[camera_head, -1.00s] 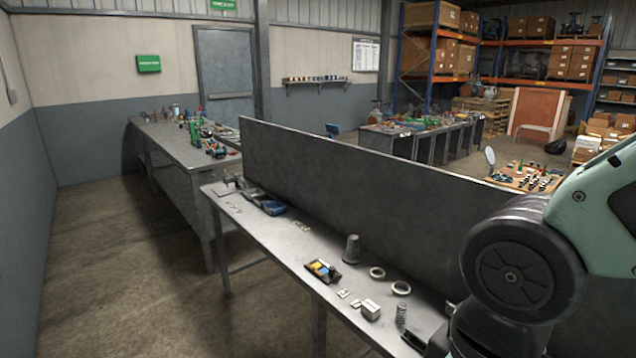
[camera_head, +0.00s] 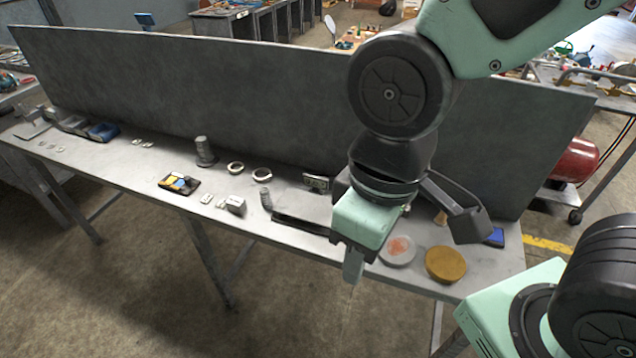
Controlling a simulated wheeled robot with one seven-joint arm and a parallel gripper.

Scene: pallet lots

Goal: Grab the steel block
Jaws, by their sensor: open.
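A small pale grey block (camera_head: 236,205), which looks like the steel block, sits on the grey metal workbench (camera_head: 110,165), left of my gripper. Two small flat pale pieces (camera_head: 213,201) lie just left of it. My gripper (camera_head: 353,266) hangs pointing down at the bench's front edge, to the right of the block and well apart from it. It is open, with nothing seen between its fingers; one finger shows clearly and the other is mostly hidden.
A coiled spring (camera_head: 265,198), two rings (camera_head: 262,174), a dark grey stepped post (camera_head: 205,152) and a small tray with coloured pieces (camera_head: 179,184) stand near the block. Round discs (camera_head: 445,264) lie right of my gripper. A tall dark panel (camera_head: 200,95) closes the bench's back.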

